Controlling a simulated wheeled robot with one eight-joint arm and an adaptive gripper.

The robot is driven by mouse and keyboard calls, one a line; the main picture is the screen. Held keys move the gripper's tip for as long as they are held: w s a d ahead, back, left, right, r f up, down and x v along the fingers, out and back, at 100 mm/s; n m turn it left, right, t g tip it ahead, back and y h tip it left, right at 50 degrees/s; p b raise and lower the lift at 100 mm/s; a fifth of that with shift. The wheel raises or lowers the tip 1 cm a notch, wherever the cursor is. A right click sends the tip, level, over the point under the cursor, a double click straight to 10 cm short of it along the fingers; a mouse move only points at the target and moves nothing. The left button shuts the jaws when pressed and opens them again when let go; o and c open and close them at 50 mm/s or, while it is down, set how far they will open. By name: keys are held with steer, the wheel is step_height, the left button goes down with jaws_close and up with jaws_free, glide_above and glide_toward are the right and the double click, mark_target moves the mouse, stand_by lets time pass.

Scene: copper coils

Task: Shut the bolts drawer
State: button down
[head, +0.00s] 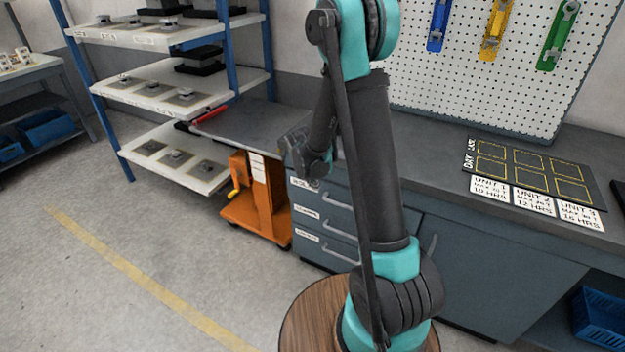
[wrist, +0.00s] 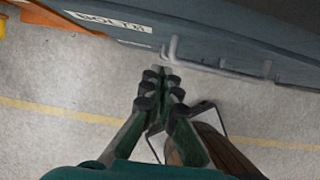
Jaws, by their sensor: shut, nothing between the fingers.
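The bolts drawer front (wrist: 85,32) is blue-grey and runs across the top of the wrist view. It carries a white label (wrist: 115,22) reading BOLTS and a pale bar handle (wrist: 215,60). My gripper (wrist: 162,76) is shut and empty, its fingertips close to the handle's left end; I cannot tell if they touch. In the head view, the drawer stack (head: 318,222) has several fronts with white labels too small to read surely. My arm end hangs at its upper part and hides some of it. How far the bolts drawer stands out is not clear.
An orange cart (head: 262,205) stands left of the drawers, beside blue-posted shelves (head: 165,95). The grey worktop (head: 430,150) above holds a dark marked board (head: 530,170). The floor (head: 110,270) in front is clear, with a yellow line.

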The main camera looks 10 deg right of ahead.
mark_target(324, 180)
steer(key=shift+w+d+f, duration=0.35)
steer(key=shift+w+d, duration=0.15)
steer(key=shift+w, duration=0.15)
steer(key=shift+w+d+f, duration=0.35)
steer(key=shift+w+d, duration=0.1)
steer(key=shift+w, duration=0.2)
steer(key=shift+w+d+f, duration=0.35)
steer(key=shift+w+d, duration=0.15)
steer(key=shift+w, duration=0.15)
steer(key=shift+w+d+r, duration=0.1)
steer(key=shift+w+d, duration=0.55)
steer(key=shift+w, duration=0.35)
